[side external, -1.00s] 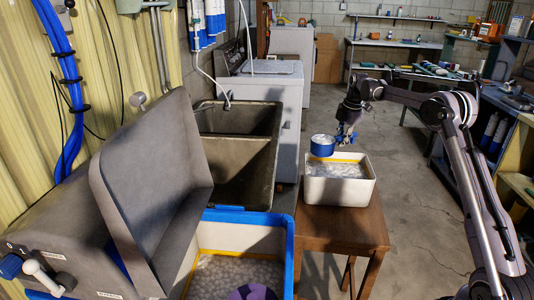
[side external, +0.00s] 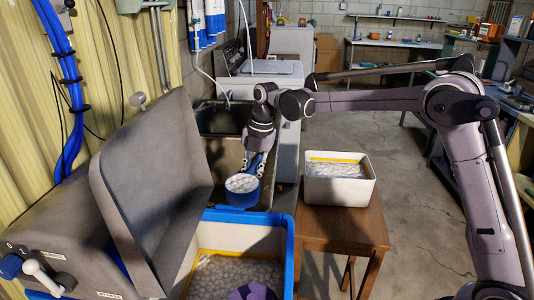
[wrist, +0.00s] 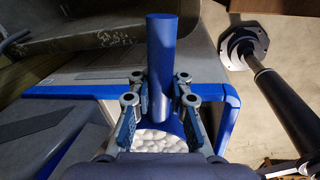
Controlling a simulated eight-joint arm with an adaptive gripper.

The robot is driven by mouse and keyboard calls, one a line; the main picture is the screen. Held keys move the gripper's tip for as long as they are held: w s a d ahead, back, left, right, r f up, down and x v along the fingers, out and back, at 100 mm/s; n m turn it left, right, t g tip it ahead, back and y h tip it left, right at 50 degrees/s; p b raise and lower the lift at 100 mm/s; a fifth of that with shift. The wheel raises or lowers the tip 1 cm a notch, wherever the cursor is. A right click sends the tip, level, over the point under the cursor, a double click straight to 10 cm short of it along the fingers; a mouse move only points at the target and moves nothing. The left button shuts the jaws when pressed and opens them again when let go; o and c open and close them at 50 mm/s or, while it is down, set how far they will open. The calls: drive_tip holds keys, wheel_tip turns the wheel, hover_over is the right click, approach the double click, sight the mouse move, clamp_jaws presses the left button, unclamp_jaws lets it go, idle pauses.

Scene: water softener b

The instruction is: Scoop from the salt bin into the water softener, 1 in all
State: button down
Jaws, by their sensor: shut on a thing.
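My gripper (side external: 258,162) is shut on the handle of a blue scoop (side external: 243,194). The scoop is filled with white salt. In the wrist view the blue scoop handle (wrist: 160,62) stands between the fingers, with white salt showing below it. The scoop is in the air above the back edge of the water softener (side external: 288,238), in front of the sink. The softener is open, with a blue rim and whitish pellets inside. The salt bin (side external: 340,192), a white box of salt with a yellow strip, stands on the wooden table to the right.
The softener's raised grey lid (side external: 150,185) stands left of its opening. A dark sink (side external: 218,120) is behind. The wooden table (side external: 340,229) holds the bin. A purple round object (side external: 253,293) lies in the softener's front.

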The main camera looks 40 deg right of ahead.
sight(241, 183)
drive_tip(key=shift+n, duration=0.7)
drive_tip(key=a, duration=0.1)
drive_tip(key=s+a, duration=0.1)
drive_tip(key=a, duration=0.1)
drive_tip(key=s+a, duration=0.1)
drive_tip(key=a, duration=0.1)
drive_tip(key=shift+a+r, duration=0.1)
drive_tip(key=shift+s+a+r, duration=0.15)
drive_tip(key=shift+s+a, duration=0.1)
drive_tip(key=shift+a, duration=0.05)
wheel_tip(241, 183, up, 4)
drive_tip(key=t+h, duration=0.3)
drive_tip(key=shift+s+a+n+h, duration=0.1)
drive_tip(key=shift+a+n+h, duration=0.05)
drive_tip(key=shift+n+h, duration=0.15)
drive_tip(key=s+a+r+t+h, duration=0.1)
drive_tip(key=t+h, duration=0.1)
drive_tip(key=s+a+r+t+h, duration=0.1)
drive_tip(key=a+r+t+h, duration=0.1)
drive_tip(key=s+a+r+n+t+h, duration=0.1)
drive_tip(key=s+r+t+h, duration=0.1)
drive_tip(key=shift+a+t, duration=0.15)
drive_tip(key=shift+t, duration=0.25)
